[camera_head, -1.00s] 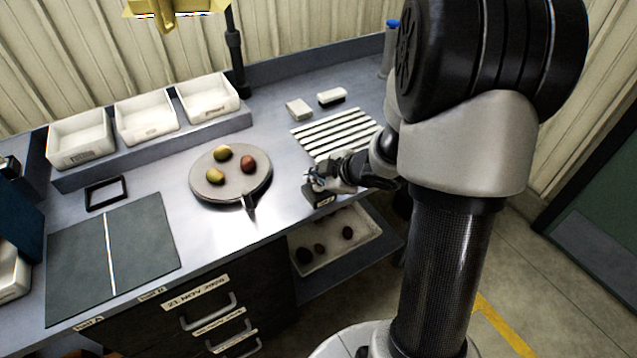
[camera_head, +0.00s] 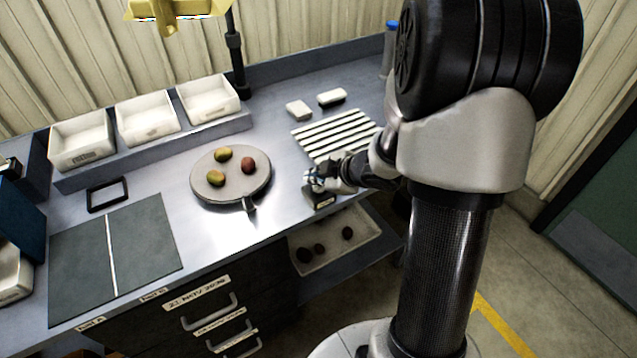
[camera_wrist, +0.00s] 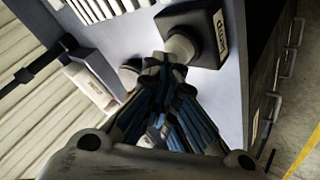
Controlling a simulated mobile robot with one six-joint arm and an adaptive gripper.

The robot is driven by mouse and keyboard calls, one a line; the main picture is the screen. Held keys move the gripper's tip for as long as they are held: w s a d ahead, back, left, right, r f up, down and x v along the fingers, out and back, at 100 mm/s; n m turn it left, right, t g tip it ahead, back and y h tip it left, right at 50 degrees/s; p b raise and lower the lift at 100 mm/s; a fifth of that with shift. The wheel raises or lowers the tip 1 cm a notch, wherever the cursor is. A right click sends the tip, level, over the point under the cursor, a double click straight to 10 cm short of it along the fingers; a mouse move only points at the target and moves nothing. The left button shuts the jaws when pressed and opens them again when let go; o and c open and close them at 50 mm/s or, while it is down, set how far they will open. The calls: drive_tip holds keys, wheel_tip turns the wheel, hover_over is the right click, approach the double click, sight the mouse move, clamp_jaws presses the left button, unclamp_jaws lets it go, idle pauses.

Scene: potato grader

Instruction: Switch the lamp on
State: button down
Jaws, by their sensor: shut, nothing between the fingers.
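The yellow lamp head (camera_head: 172,8) hangs at the top of the head view on a dark post (camera_head: 236,62); I cannot tell whether it is lit. A small dark switch box (camera_head: 320,200) stands at the bench's front edge. In the wrist view this box (camera_wrist: 207,22) carries a label that seems to read "Lamp" and has a pale round knob (camera_wrist: 183,46). My gripper (camera_head: 314,178) is shut and empty at the box. In the wrist view its fingertips (camera_wrist: 165,62) are close by the knob and partly cover it; I cannot tell whether they touch.
A round grey plate (camera_head: 207,193) with three potatoes lies left of my gripper. A striped rack (camera_head: 335,133) and two small blocks lie behind it. Three white bins (camera_head: 146,128) stand on the back shelf. A tray (camera_head: 352,252) with dark potatoes sits below the bench edge.

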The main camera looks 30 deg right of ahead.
drive_tip(key=shift+r+p, duration=3.05)
drive_tip(key=shift+p, duration=0.2)
wheel_tip(320, 180, up, 9)
drive_tip(key=m+h, duration=0.3)
drive_tip(key=h, duration=0.1)
hover_over(317, 187)
drive_tip(key=s+d, duration=0.1)
drive_tip(key=d, duration=0.1)
drive_tip(key=s+a+r+m+g+h, duration=0.1)
drive_tip(key=s+a+r+m+h, duration=0.1)
drive_tip(key=s+r+m, duration=0.3)
drive_tip(key=s+a+r+m+g+y, duration=0.1)
drive_tip(key=s+a+m+y, duration=0.1)
drive_tip(key=s+a, duration=0.4)
drive_tip(key=s+a+r+m+g+y, duration=0.1)
drive_tip(key=s+a+g, duration=0.1)
drive_tip(key=s+a, duration=0.5)
drive_tip(key=s, duration=0.6)
drive_tip(key=shift+s+a+m+y, duration=0.25)
drive_tip(key=shift+a+m+y, duration=0.05)
drive_tip(key=shift+m+y, duration=0.1)
